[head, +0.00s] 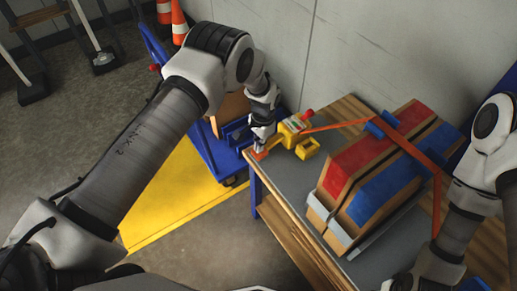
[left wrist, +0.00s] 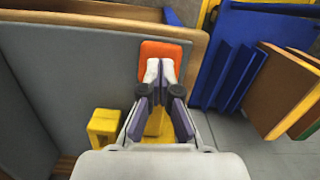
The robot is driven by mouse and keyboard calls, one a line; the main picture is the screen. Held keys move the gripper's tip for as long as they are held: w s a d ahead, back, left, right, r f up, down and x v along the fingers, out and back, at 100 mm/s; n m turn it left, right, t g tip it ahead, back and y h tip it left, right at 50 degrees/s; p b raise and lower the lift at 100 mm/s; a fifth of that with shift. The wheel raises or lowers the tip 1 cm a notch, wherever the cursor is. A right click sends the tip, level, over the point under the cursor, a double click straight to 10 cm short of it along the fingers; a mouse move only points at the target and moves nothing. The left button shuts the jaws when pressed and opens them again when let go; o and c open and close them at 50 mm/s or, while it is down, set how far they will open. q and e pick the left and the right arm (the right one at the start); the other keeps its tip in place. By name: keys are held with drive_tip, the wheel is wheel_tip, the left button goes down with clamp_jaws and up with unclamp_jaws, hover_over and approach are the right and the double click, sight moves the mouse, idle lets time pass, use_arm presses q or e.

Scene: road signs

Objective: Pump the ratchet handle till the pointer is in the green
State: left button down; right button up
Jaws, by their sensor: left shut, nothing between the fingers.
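The yellow ratchet (head: 288,136) sits at the table's far left corner, joined to an orange strap (head: 340,125). Its handle ends in an orange-red grip (head: 259,154), also seen in the left wrist view (left wrist: 166,48). My left gripper (head: 260,143) is shut and empty, its fingertips (left wrist: 158,70) over the grip; I cannot tell if they touch it. Part of the yellow handle shows behind the fingers. A small pale face on the ratchet, near a red knob (head: 308,115), is too small to read, and I cannot make out a pointer or green zone.
A strapped red, blue and brown load (head: 345,170) stands on the grey-topped table (head: 283,172). The wall is close behind. A blue cart (head: 205,150) and yellow floor panel (head: 165,195) lie left of the table. Traffic cones (head: 179,22) stand at the back.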

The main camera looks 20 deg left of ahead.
sight(267, 144)
use_arm(q)
drive_tip(key=shift+f, duration=0.3)
use_arm(e)
drive_tip(key=shift+f, duration=0.2)
use_arm(q)
drive_tip(key=shift+w+d+r+b, duration=0.15)
drive_tip(key=shift+w+d+b, duration=0.15)
drive_tip(key=shift+w+b, duration=0.25)
drive_tip(key=shift+w+d+r+b, duration=0.1)
drive_tip(key=shift+w+d+b, duration=0.2)
drive_tip(key=shift+w+b, duration=0.2)
use_arm(e)
wheel_tip(267, 144, down, 2)
drive_tip(key=shift+f, duration=0.1)
use_arm(q)
drive_tip(key=shift+w+d+r, duration=0.15)
drive_tip(key=shift+r, duration=0.2)
use_arm(e)
drive_tip(key=shift+f, duration=0.1)
use_arm(q)
wheel_tip(267, 144, up, 8)
drive_tip(key=shift+w+d, duration=0.2)
drive_tip(key=shift+w, duration=0.05)
